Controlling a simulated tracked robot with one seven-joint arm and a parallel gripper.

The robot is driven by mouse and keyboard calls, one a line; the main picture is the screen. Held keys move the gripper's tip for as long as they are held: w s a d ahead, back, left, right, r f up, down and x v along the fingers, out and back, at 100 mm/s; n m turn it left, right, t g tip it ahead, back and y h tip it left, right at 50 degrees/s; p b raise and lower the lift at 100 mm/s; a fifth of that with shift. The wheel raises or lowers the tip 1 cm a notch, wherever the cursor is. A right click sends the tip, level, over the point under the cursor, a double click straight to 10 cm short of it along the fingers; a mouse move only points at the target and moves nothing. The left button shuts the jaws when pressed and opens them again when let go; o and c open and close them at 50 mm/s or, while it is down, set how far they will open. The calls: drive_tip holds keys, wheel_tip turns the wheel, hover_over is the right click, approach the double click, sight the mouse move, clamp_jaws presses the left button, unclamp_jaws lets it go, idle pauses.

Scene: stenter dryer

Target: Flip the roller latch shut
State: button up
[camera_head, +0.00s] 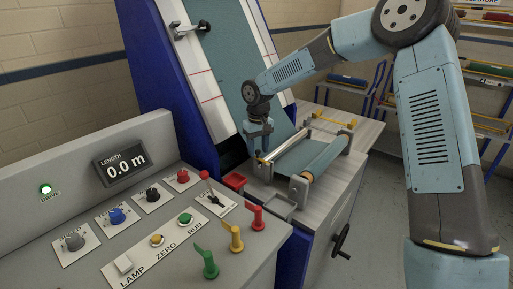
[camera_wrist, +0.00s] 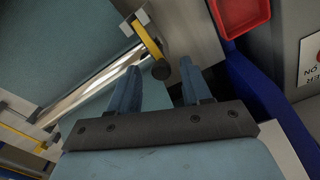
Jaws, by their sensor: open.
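A yellow latch lever (camera_wrist: 147,38) with a dark round end (camera_wrist: 161,69) shows in the wrist view, on a grey bracket beside a shiny metal roller (camera_wrist: 95,92). My gripper (camera_wrist: 159,66) is open, with one finger on each side of the lever's dark end in the picture. I cannot tell whether they touch. In the head view my gripper (camera_head: 262,156) points down at the near left end of the roller frame, and it hides most of the lever there. A teal cloth-covered roller (camera_head: 325,155) lies to the right between grey end brackets.
A red tray (camera_head: 235,181) and a grey tray (camera_head: 279,205) sit near the gripper. A control panel (camera_head: 150,225) with knobs and colored levers fills the front left. The sloped teal cloth (camera_head: 228,60) rises behind. A yellow bar (camera_head: 333,120) stands at the far side.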

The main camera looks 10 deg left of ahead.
drive_tip(key=shift+c, duration=0.4)
clamp_jaws()
drive_tip(key=shift+w, duration=0.1)
drive_tip(key=shift+w+a+f+h, duration=0.1)
drive_tip(key=shift+a+f+h, duration=0.1)
drive_tip(key=shift+h, duration=0.2)
drive_tip(key=shift+d+g, duration=0.1)
drive_tip(key=shift+g, duration=0.2)
drive_tip(key=shift+c, duration=1.1)
unclamp_jaws()
drive_tip(key=o, duration=0.3)
